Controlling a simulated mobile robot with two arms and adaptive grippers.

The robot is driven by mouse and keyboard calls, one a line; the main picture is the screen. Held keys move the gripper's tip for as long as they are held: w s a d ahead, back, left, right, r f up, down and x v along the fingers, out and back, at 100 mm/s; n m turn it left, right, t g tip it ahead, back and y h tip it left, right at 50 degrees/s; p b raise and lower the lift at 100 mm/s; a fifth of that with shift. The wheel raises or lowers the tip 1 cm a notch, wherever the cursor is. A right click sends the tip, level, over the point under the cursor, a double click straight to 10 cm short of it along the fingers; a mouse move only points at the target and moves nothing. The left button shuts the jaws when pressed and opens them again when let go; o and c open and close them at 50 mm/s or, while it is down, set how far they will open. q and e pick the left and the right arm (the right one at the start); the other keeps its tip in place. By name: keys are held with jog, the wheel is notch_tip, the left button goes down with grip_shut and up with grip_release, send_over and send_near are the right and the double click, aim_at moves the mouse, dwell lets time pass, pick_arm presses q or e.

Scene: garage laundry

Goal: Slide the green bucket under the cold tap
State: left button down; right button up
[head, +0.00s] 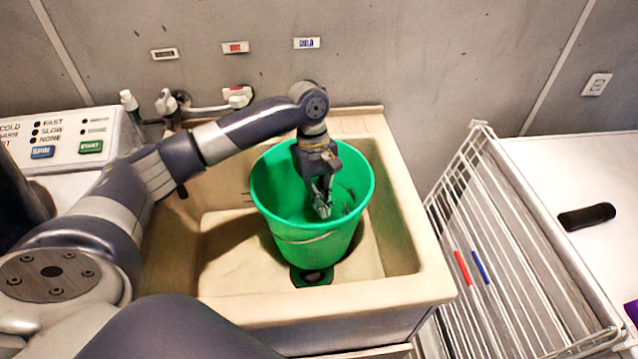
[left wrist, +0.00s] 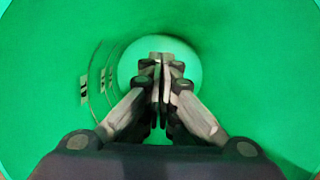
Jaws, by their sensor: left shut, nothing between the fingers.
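The green bucket (head: 290,215) stands in the beige laundry sink (head: 240,308), right of its middle, with a thin handle across its front. My left gripper (head: 322,208) reaches down through the bucket's mouth. Its fingers are shut and empty inside the bucket. In the left wrist view the shut fingers (left wrist: 160,100) point at the bucket's floor, with the green wall (left wrist: 250,60) all around. Taps (head: 236,98) are on the wall behind the sink, partly hidden by my left arm. A label with blue (head: 307,43) is above the bucket. My right gripper is not in view.
A washing machine panel (head: 70,135) stands left of the sink. A white wire rack (head: 500,250) with red and blue pegs stands at right, beside a white top (head: 570,165) with a black object. The sink's left part is bare.

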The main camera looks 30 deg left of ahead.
aim_at(335, 243)
pick_arm(q)
jog(key=s+d, duration=0.1)
jog(key=s+d+f, duration=0.1)
jog(key=d, duration=0.1)
jog(key=shift+s+d+p, duration=0.2)
jog(key=shift+d+p, duration=0.05)
jog(key=shift+p, duration=0.1)
jog(key=p, duration=0.6)
jog(key=s+d+p, duration=0.1)
jog(key=p, duration=0.5)
jog(key=shift+d+r, duration=0.15)
jog(key=shift+d, duration=0.1)
jog(key=v, duration=1.1)
jog(key=shift+r, duration=0.35)
